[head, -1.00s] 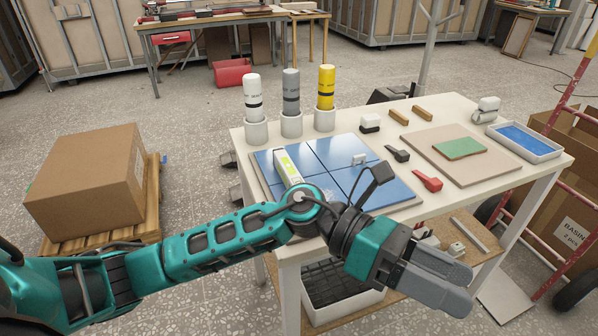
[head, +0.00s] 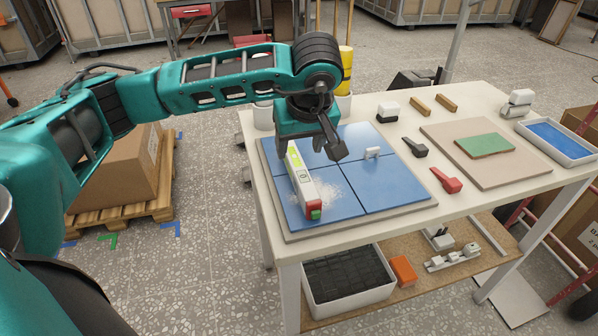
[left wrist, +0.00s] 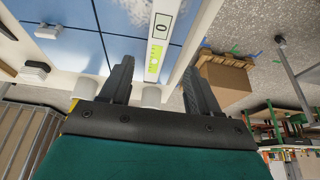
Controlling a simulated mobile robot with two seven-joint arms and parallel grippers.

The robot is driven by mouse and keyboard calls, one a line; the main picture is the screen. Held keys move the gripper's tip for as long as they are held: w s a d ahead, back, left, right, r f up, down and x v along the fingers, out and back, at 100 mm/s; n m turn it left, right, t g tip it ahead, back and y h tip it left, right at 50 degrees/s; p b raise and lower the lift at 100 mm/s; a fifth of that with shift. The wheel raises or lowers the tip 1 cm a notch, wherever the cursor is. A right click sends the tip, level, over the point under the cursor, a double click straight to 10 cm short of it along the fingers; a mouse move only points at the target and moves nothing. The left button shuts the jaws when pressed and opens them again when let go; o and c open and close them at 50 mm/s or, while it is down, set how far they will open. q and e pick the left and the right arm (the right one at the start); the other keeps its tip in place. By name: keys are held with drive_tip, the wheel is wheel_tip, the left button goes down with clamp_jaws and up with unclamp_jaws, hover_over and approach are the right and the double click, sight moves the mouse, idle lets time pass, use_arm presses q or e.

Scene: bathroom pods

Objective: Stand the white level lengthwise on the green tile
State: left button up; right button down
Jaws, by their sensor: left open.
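The white level (head: 303,185), with a yellow-green vial and a red and green near end, rests on the blue tiles along the left side of the panel. Its far end is beneath my left gripper (head: 314,148). In the left wrist view the level (left wrist: 160,42) shows between the two spread fingers of my left gripper (left wrist: 158,68), which is open and empty. Whether a finger touches the level is unclear. The green tile (head: 485,145) lies on a beige board (head: 524,171) at the right of the table, with nothing on it. My right gripper is not in view.
The blue tiled panel (head: 385,188) has pale dust beside the level and a small white piece (head: 372,152) on it. Black (head: 415,147) and red (head: 446,180) clamps lie between panel and board. Cylinders in holders stand behind my left arm. A blue-filled tray (head: 558,140) is far right.

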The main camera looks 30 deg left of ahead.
sight(299, 168)
use_arm(q)
drive_tip(key=x, duration=0.3)
drive_tip(key=shift+f, duration=0.1)
drive_tip(key=f, duration=0.4)
drive_tip(key=shift+w+a+f, duration=0.1)
drive_tip(key=shift+w, duration=0.2)
drive_tip(key=shift+w+a+f, duration=0.15)
drive_tip(key=shift+w+f, duration=0.05)
drive_tip(key=shift+f, duration=0.3)
clamp_jaws()
